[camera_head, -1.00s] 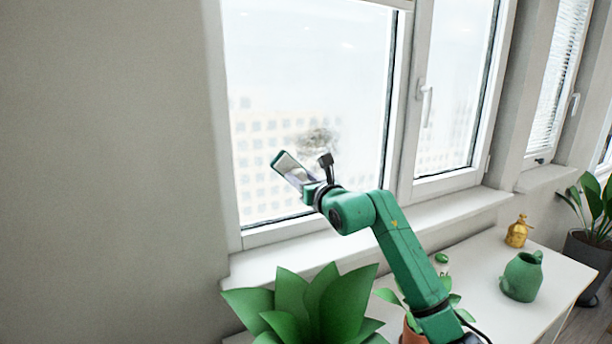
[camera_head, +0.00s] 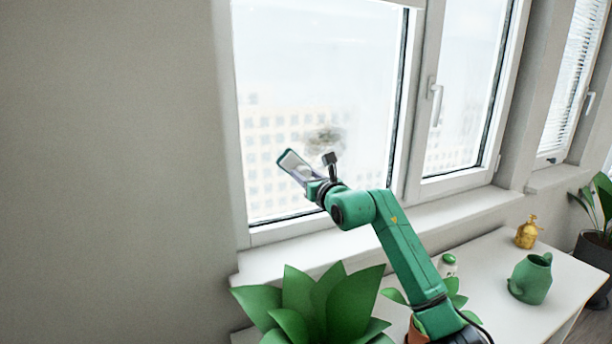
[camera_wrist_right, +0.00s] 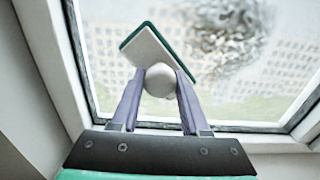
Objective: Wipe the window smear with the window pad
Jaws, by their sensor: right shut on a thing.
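The window smear (camera_head: 325,139) is a greyish-brown blurry patch on the left window pane, low and right of its middle. In the right wrist view the smear (camera_wrist_right: 228,35) lies up and to the right of the pad. The window pad (camera_head: 293,164) is a flat white plate with a green edge. My right gripper (camera_wrist_right: 157,84) is shut on the round white knob of the window pad (camera_wrist_right: 150,48). The pad is tilted and sits left of and below the smear in the head view. I cannot tell whether it touches the glass. My left gripper is not in view.
A large green leafy plant (camera_head: 315,305) stands below the window, left of my right arm. A white table (camera_head: 482,285) holds a green jug (camera_head: 531,278), a gold spray bottle (camera_head: 527,232) and a small white-and-green item (camera_head: 447,265). The window sill (camera_head: 400,230) juts out below the glass.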

